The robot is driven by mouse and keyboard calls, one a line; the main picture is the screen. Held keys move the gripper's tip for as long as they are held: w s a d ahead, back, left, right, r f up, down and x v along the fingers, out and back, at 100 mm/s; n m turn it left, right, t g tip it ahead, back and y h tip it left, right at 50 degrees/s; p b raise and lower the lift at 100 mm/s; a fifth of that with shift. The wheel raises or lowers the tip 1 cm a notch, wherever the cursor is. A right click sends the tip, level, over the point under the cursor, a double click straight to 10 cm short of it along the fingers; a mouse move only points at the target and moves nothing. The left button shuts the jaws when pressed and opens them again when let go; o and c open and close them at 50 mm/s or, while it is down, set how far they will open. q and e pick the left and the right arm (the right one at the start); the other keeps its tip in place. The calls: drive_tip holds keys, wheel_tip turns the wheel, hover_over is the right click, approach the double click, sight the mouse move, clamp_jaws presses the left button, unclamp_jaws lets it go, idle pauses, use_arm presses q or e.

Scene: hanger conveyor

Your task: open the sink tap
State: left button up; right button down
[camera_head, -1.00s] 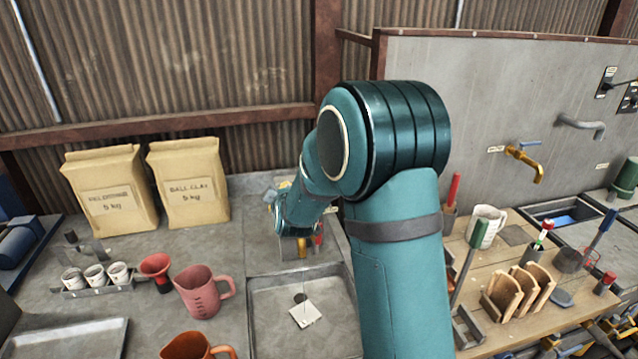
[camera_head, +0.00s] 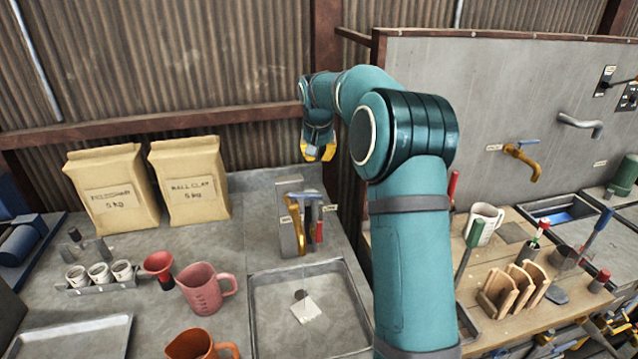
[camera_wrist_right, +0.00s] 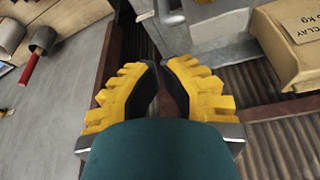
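A small tap (camera_head: 297,232) with a brass-coloured spout stands on a grey upright block behind the shallow sink basin (camera_head: 262,312) at centre. A grey-blue lever-like part (camera_head: 305,196) and red and dark parts show at it; their exact positions are too small to tell. Another brass tap (camera_head: 522,160) with a blue lever is on the grey wall panel at right, above a second basin. My right gripper (camera_head: 318,152) hangs above and behind the centre tap, apart from it, empty. In the wrist view, my right gripper (camera_wrist_right: 160,75) has its yellow fingers apart. My left gripper is not in view.
Two clay bags (camera_head: 196,185) stand left of the centre tap. A pink jug (camera_head: 203,290), a red funnel (camera_head: 158,265) and cups are on the left counter. A wooden bench (camera_head: 515,290) with tools is at right. A grey pipe spout (camera_head: 580,124) juts from the panel.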

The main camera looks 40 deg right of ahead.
wheel_tip(320, 180, down, 9)
drive_tip(key=shift+s+a+f, duration=0.15)
drive_tip(key=shift+s+a, duration=0.05)
drive_tip(key=shift+s, duration=0.1)
idle(0.5)
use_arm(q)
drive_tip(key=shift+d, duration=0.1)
use_arm(e)
drive_tip(key=shift+a, duration=0.1)
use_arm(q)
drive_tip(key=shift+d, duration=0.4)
use_arm(e)
drive_tip(key=shift+s+m, duration=0.3)
drive_tip(key=shift+m, duration=0.2)
